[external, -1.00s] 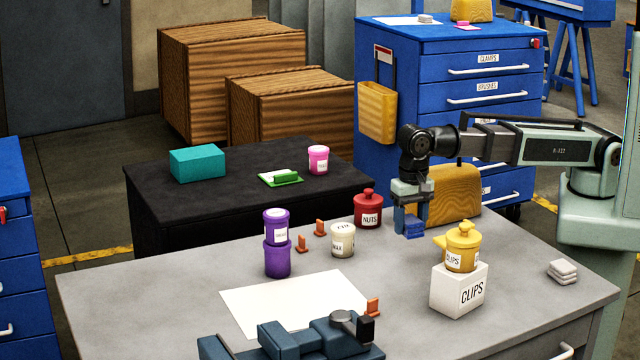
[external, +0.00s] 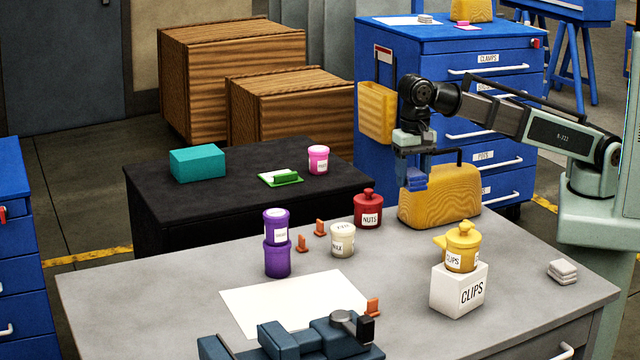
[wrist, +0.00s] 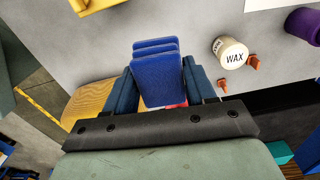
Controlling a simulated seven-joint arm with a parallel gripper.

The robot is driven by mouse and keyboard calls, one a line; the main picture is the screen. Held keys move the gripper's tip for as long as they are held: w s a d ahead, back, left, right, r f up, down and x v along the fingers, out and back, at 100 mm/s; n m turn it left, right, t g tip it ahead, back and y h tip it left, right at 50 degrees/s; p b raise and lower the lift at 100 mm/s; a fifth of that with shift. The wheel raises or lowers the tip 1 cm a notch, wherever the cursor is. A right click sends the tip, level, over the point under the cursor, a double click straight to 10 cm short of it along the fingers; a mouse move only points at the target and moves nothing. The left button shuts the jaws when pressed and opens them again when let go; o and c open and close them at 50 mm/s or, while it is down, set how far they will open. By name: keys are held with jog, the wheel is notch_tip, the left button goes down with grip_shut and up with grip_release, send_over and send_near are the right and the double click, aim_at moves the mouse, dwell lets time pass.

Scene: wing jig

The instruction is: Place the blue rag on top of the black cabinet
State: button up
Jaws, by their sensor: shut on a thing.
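The blue rag (external: 416,180) is a small folded stack between the fingers of my gripper (external: 415,170), which is shut on it. It is held up in the air in front of the yellow wood-grain case. In the wrist view the rag (wrist: 158,75) fills the space between the two dark blue fingers (wrist: 160,92). The black cabinet (external: 225,208) stands behind the grey table, to the left of my gripper.
On the grey table (external: 180,290) stand a red NUTS jar (external: 368,210), a WAX jar (external: 342,240), stacked purple jars (external: 277,255) and a yellow jar on a CLIPS box (external: 460,285). The yellow case (external: 445,200) is close to my gripper. The cabinet's front top is clear.

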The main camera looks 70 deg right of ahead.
jog(key=r, duration=0.2)
jog(key=w+r, duration=0.1)
jog(key=shift+r, duration=0.35)
jog(key=w+d+n, duration=0.3)
jog(key=w, duration=0.4)
jog(key=w+d+n, duration=0.2)
jog(key=w+d, duration=0.1)
jog(key=w, duration=0.5)
jog(key=n, duration=1.5)
send_over(286, 154)
notch_tip(286, 154, down, 5)
jog(key=shift+f, duration=5.15)
jog(key=shift+f, duration=0.1)
